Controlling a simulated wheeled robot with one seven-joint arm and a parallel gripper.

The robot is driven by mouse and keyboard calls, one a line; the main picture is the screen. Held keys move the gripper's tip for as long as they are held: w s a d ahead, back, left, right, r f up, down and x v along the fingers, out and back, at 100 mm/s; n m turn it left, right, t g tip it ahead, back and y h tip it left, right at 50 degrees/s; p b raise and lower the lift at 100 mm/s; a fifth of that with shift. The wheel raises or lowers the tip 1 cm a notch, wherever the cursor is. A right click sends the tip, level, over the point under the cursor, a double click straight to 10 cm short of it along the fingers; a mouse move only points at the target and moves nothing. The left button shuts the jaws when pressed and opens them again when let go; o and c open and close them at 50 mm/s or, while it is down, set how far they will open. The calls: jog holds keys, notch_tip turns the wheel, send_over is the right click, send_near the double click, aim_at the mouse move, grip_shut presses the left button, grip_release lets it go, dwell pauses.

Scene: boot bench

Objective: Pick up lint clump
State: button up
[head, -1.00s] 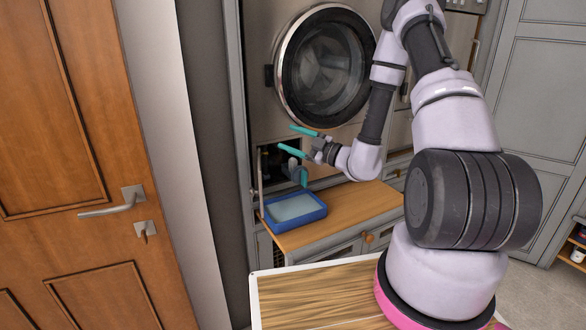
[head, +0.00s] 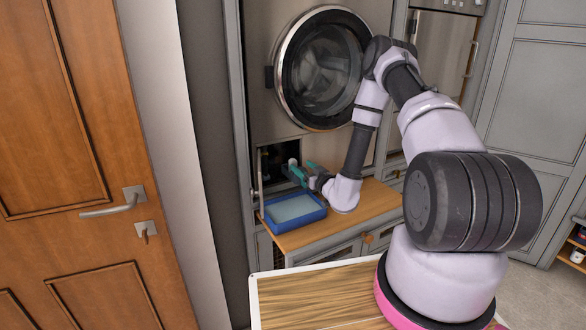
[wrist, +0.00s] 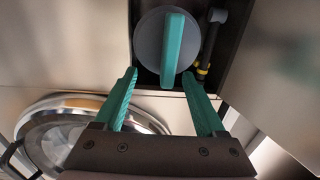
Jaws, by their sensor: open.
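No lint clump can be made out in either view. My gripper (head: 299,172) is at the small open recess (head: 266,166) below the washer door. In the wrist view, my gripper (wrist: 160,76) has its two teal fingers spread apart with nothing between the tips. Just beyond the tips is a round grey filter cap (wrist: 149,50) with a raised teal handle bar (wrist: 173,48). In the head view my fingers partly cover this spot.
A blue tray (head: 300,224) stands on the wooden bench top (head: 352,212) below the recess. A dark hose with a yellow band (wrist: 205,66) is beside the cap. The washer door (head: 325,66) is above.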

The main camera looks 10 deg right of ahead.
aim_at(296, 161)
jog(key=x, duration=0.4)
jog(key=shift+a+r, duration=0.1)
jog(key=shift+a, duration=0.05)
grip_shut()
jog(key=shift+r, duration=0.1)
